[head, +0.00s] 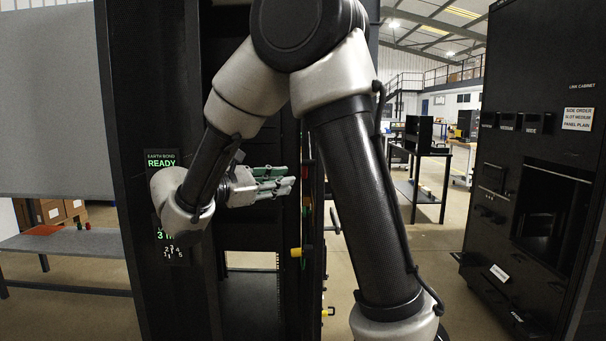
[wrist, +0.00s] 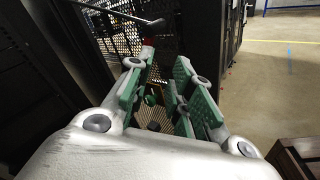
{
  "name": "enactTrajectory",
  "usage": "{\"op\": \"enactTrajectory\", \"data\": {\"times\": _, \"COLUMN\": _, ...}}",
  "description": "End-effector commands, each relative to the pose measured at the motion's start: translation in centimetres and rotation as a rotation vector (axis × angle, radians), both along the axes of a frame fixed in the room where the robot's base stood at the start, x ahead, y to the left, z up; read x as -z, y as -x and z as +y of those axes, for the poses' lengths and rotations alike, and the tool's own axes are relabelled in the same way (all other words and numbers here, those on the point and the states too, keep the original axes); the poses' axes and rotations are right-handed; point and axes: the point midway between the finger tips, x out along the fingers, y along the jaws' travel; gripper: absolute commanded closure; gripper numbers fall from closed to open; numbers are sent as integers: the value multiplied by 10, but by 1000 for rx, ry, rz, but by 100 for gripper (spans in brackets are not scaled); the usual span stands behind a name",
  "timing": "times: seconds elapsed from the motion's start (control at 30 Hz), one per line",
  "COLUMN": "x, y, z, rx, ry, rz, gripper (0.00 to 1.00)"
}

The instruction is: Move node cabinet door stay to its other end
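My gripper (head: 290,184) is in front of the dark cabinet's opening in the head view, with its green-padded fingers pointing right toward the cabinet's edge. In the wrist view my gripper (wrist: 160,80) has its fingers apart, with background visible between them and nothing clearly held. A thin dark rod (wrist: 115,14) with a rounded end crosses the top of the wrist view, beyond the fingertips. It may be the door stay, but I cannot tell for sure. A small red part shows near the left fingertip. A perforated dark panel (wrist: 112,38) lies behind the rod.
The cabinet edge carries yellow knobs (head: 296,252). A display panel (head: 162,160) reading READY is on the cabinet's left. A grey bench (head: 70,242) stands at left, and a black link cabinet (head: 480,200) at right. Open floor (head: 440,235) lies between the cabinets.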

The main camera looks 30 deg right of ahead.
Motion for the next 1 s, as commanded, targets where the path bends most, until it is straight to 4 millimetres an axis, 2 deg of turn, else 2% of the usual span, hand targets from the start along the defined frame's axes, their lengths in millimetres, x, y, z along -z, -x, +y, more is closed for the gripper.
{"op": "enactTrajectory", "data": {"times": 0.1, "x": -1, "y": -11, "z": 12, "rx": -34, "ry": 53, "rz": 11, "gripper": 78}}
{"op": "enactTrajectory", "data": {"times": 0.17, "x": -2, "y": -13, "z": 9, "rx": -40, "ry": 63, "rz": 11, "gripper": 78}}
{"op": "enactTrajectory", "data": {"times": 0.5, "x": -2, "y": -19, "z": -45, "rx": -36, "ry": 62, "rz": 11, "gripper": 78}}
{"op": "enactTrajectory", "data": {"times": 0.6, "x": -2, "y": -21, "z": -56, "rx": -37, "ry": 62, "rz": 10, "gripper": 78}}
{"op": "enactTrajectory", "data": {"times": 0.97, "x": -2, "y": -22, "z": -63, "rx": -41, "ry": 61, "rz": 10, "gripper": 78}}
{"op": "enactTrajectory", "data": {"times": 1.0, "x": -2, "y": -22, "z": -63, "rx": -41, "ry": 61, "rz": 10, "gripper": 83}}
